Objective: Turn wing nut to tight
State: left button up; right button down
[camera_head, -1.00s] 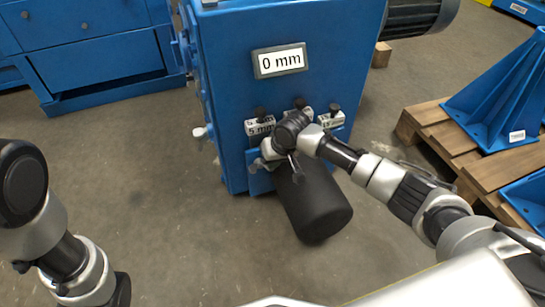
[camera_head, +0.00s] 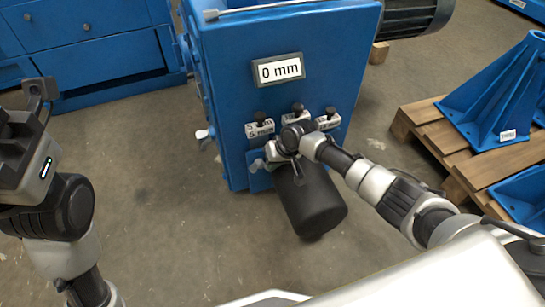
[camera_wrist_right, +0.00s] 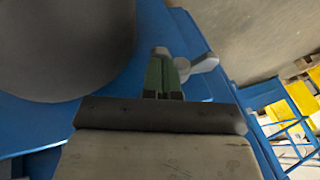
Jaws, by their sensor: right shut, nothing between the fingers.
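A pale metal wing nut (camera_head: 258,165) shows low on the front of the blue machine (camera_head: 235,95), just left of my right gripper. It also appears in the right wrist view (camera_wrist_right: 204,64), just right of and beyond the fingertips; I cannot tell whether they touch it. My right gripper (camera_wrist_right: 163,70) is shut and empty, its green-padded fingers together. In the head view the right hand (camera_head: 276,155) partly covers the bracket. Another pale wing-shaped part (camera_head: 204,136) sits on the machine's left side. My left gripper (camera_head: 40,90) is raised at the left edge, away from the machine; its jaw gap is unclear.
A black cylinder (camera_head: 310,200) juts out below the bracket, close beside the right hand. Several labelled blocks with black knobs (camera_head: 260,130) line the bracket above. A display (camera_head: 278,69) reads 0 mm. A wooden pallet (camera_head: 440,130) with blue brackets stands right. Floor at left is clear.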

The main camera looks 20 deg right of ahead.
jog(key=shift+p, duration=0.3)
jog(key=shift+d+f+y, duration=0.2)
jog(key=shift+f+y, duration=0.25)
jog(key=shift+y, duration=0.35)
jog(key=shift+d+f, duration=0.1)
jog(key=shift+f, duration=0.15)
jog(key=shift+r+p, duration=0.1)
jog(key=shift+p, duration=0.2)
